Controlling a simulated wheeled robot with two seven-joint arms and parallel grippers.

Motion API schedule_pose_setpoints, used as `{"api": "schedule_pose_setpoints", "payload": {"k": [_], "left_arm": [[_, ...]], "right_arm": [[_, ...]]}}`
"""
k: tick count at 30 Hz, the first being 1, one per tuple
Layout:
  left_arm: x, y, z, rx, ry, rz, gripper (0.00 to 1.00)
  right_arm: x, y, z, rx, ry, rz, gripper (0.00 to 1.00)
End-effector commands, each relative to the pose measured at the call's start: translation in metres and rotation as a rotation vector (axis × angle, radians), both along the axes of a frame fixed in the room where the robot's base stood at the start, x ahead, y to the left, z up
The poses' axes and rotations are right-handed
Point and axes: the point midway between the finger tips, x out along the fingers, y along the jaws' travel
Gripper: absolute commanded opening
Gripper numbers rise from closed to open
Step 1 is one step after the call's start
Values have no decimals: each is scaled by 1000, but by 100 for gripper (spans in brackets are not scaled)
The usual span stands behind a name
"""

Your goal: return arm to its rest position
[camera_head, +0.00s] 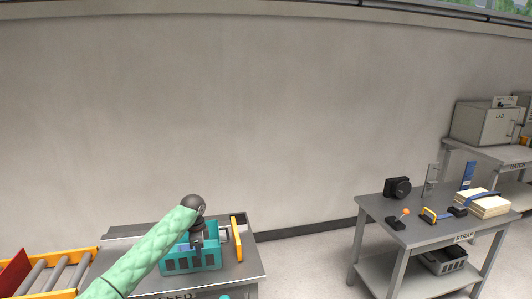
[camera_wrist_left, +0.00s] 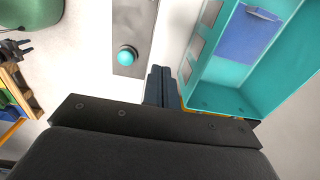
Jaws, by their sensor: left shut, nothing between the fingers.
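My left arm, in a pale green sleeve, reaches in from the bottom left of the head view. Its gripper (camera_head: 198,243) points down at the teal crate (camera_head: 205,261) on the grey table. In the left wrist view the two dark fingers (camera_wrist_left: 162,86) are together with nothing between them. They are beside the crate's wall, and the crate (camera_wrist_left: 228,97) opens to their right. A blue piece (camera_wrist_left: 250,33) lies inside it. I cannot tell the height of the fingertips relative to the crate's rim. My right gripper cannot be made out.
A yellow upright bar (camera_head: 237,238) stands right of the crate. A teal knob (camera_wrist_left: 127,55) is near the fingers. A roller conveyor (camera_head: 50,274) lies at left. The STRAP table (camera_head: 428,237) stands at right, with bare floor between the tables.

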Motion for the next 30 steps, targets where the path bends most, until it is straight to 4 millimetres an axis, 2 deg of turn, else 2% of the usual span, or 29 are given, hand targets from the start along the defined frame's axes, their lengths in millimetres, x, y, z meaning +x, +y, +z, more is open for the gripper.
{"api": "schedule_pose_setpoints", "payload": {"k": [9,14,17,21,30], "left_arm": [[-29,-25,-32,-17,-7,19,0],[-51,-41,-54,-30,-14,39,0],[-73,-56,-72,-44,-21,59,0],[-111,-76,-98,-70,-37,102,0],[-196,-109,-138,-133,-70,231,0]], "right_arm": [[13,0,3,-1,-13,-1,34],[9,0,2,0,-10,-1,34],[4,0,0,0,-4,0,34],[0,0,-1,0,1,0,34],[1,0,-1,-1,0,0,34]]}}
